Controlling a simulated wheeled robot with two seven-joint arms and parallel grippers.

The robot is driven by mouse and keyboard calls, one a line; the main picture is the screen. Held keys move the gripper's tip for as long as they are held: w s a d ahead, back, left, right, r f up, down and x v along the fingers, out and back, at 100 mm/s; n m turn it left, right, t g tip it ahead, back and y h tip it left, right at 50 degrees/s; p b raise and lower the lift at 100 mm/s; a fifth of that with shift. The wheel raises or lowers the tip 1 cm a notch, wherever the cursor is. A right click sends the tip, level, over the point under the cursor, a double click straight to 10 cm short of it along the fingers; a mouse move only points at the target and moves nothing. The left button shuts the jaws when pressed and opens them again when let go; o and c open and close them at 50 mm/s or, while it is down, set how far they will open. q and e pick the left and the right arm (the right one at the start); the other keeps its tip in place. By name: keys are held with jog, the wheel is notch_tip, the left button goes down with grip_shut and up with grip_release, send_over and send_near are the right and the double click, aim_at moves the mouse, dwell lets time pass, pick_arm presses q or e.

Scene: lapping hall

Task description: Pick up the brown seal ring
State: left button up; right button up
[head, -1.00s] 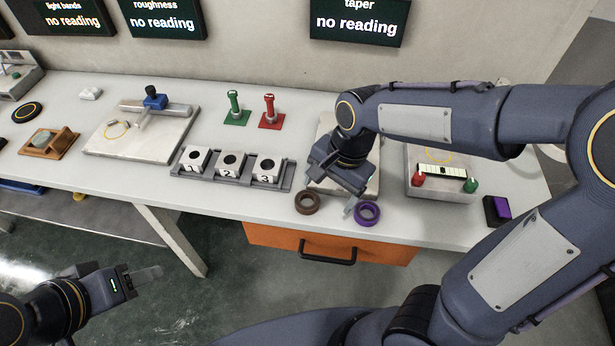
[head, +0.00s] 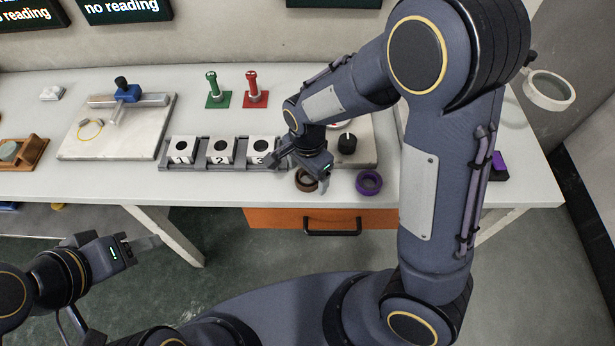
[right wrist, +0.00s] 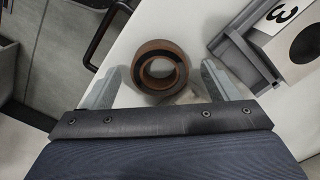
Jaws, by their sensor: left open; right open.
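The brown seal ring (head: 306,181) lies flat near the front edge of the table, partly hidden behind my right gripper in the head view. In the right wrist view the brown ring (right wrist: 160,67) lies between the two fingertips, with a gap on both sides. My right gripper (right wrist: 160,88) is open and points down at the ring; in the head view the gripper (head: 304,182) is right over it. I cannot tell how high the fingertips are above the table. My left gripper (head: 150,243) is open and empty, low in front of the table.
A purple ring (head: 369,182) lies just right of the brown one. A rack with numbered blocks (head: 220,151) stands to the left, close to my right gripper. Green (head: 213,88) and red (head: 252,88) stands are behind. An orange drawer (head: 270,219) is below the table edge.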

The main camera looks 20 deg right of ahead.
jog(key=shift+c, duration=0.4)
jog(key=c, duration=1)
jog(key=shift+r, duration=0.1)
